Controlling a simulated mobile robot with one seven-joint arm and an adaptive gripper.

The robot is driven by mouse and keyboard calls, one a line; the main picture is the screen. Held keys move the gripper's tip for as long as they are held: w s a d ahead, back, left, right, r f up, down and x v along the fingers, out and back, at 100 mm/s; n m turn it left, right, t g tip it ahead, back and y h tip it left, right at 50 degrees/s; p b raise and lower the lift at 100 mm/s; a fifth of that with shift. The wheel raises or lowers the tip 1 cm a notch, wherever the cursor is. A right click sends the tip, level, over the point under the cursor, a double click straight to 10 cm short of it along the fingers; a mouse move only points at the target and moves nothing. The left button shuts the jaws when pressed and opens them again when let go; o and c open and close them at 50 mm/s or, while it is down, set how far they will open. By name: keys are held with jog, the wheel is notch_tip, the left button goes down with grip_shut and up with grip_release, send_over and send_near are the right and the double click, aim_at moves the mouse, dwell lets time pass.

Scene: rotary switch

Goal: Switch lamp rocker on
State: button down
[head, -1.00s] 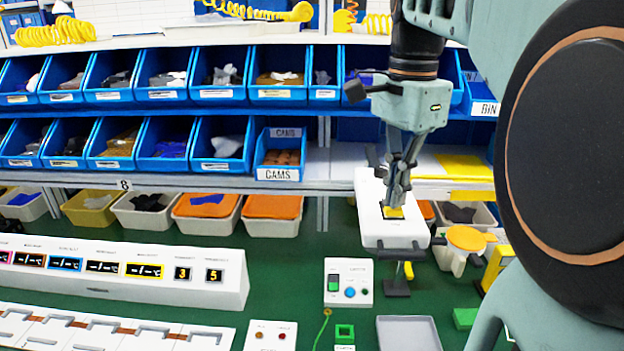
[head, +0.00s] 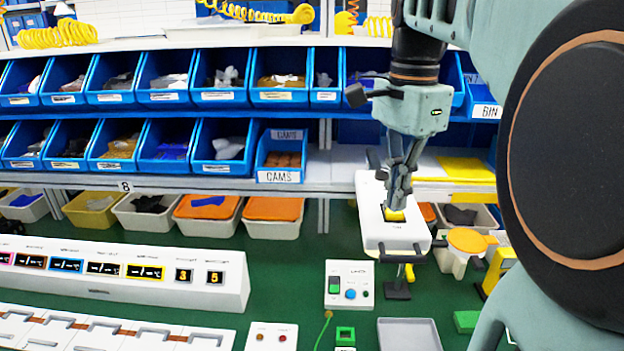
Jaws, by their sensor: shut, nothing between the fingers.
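A white lamp head (head: 393,232) stands on a thin post with a dark foot at the right of the green bench. A yellow rocker in a black surround (head: 394,215) sits on its top face. My gripper (head: 397,204) is shut and empty, pointing down directly over the rocker. Its fingertips hide part of the rocker and appear to be at or very near its surface. I cannot tell if they touch, nor which way the rocker is tipped.
A small white control box (head: 348,286) with a green switch and round buttons lies in front of the lamp. A grey tray (head: 408,334) is nearer. A white bin with an orange lid (head: 466,243) stands close right. Blue bins (head: 280,160) fill the shelf behind.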

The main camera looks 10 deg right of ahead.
jog(key=shift+r+p, duration=2.7)
jog(key=shift+r, duration=0.45)
jog(key=shift+f, duration=0.1)
